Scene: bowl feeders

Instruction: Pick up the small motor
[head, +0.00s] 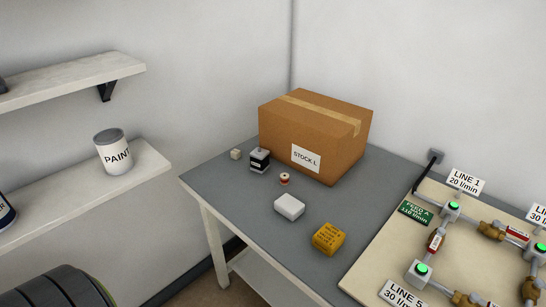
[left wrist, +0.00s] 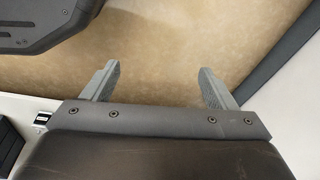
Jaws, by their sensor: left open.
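The small motor (head: 259,160) looks like a dark block with a pale top and a light label. It stands on the grey table, close to the left end of a cardboard box. Neither gripper shows in the head view. In the left wrist view my left gripper (left wrist: 160,83) is open, with its two grey fingers wide apart and nothing between them. Brown floor lies behind the fingers, and no motor shows there. My right gripper is not in view.
A pipe board (head: 376,279) is at right. Shelves are at left.

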